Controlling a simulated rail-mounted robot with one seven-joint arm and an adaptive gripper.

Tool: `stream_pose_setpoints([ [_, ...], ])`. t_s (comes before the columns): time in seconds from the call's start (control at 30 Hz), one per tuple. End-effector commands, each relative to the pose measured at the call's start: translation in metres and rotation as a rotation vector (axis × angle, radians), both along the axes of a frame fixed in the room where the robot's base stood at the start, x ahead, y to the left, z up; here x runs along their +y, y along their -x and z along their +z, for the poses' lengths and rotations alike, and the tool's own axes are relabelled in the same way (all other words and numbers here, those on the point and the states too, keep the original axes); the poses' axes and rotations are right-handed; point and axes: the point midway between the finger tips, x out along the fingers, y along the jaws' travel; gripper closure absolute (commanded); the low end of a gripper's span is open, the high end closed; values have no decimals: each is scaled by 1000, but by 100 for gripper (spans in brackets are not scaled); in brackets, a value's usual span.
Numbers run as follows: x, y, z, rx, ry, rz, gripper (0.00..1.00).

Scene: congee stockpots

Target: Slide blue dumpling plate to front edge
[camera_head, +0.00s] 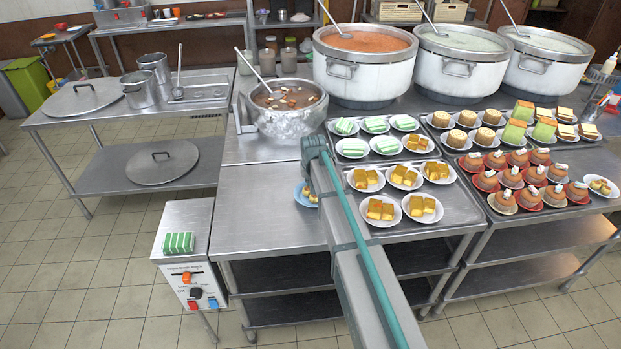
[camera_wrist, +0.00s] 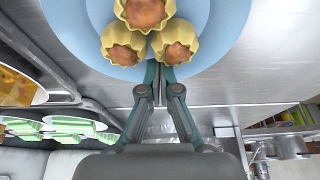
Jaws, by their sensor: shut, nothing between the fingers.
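The blue dumpling plate (camera_head: 298,195) lies on the bare steel counter (camera_head: 255,220) left of the trays. My arm hides much of it in the head view. In the wrist view the light blue plate (camera_wrist: 72,30) fills the top, with three yellow open-topped dumplings (camera_wrist: 124,46) in sight and the rest cut off. My gripper (camera_wrist: 159,72) is shut and empty. Its fingertips overlap the plate's near rim beside the dumplings in the wrist view; I cannot tell whether they touch it. My arm hides the gripper in the head view.
A tray (camera_head: 434,222) of yellow cake plates stands right of my arm. A metal pot (camera_head: 285,120) with a ladle stands behind the plate. The counter left of the plate is clear.

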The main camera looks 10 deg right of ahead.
Motion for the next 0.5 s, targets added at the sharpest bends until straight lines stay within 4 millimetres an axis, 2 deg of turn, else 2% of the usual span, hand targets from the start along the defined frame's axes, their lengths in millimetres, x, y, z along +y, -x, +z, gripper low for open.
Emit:
stream_pose_setpoints([
  [0.33,0,2,0,0,0,0,100],
  [0.5,1,26,-2,0,0,0,100],
])
